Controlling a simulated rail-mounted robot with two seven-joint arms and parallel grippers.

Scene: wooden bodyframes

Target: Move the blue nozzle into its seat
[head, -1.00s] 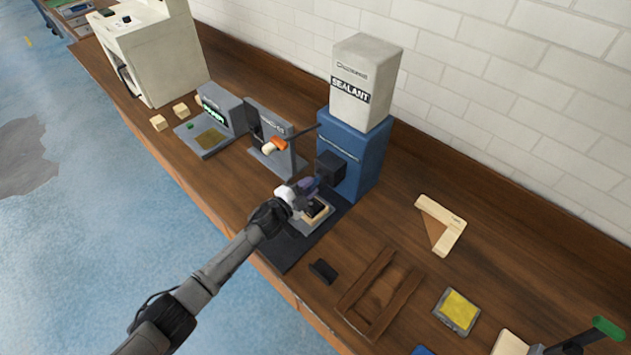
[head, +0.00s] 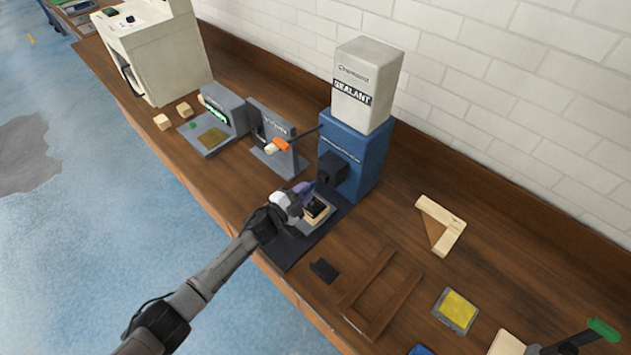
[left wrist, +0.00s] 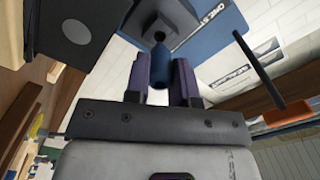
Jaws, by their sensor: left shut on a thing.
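The blue nozzle (left wrist: 159,64) is between the two purple-tinted fingers of my left gripper (left wrist: 161,78) in the left wrist view. The gripper is shut on it, and the nozzle's dark tip points away from the palm. In the head view my left gripper (head: 304,188) is low in front of the blue sealant dispenser (head: 359,157), near its black head block (head: 332,167). The nozzle itself cannot be made out there. A dark block of the dispenser is close beyond the nozzle in the wrist view. I cannot tell whether they touch. My right gripper is not in view.
A black mat (head: 290,250) with a small fixture (head: 318,212) lies below the gripper. A grey stand with an orange-tipped part (head: 279,145) is just left of the dispenser. A wooden frame (head: 383,292) and yellow pad (head: 457,309) lie to the right.

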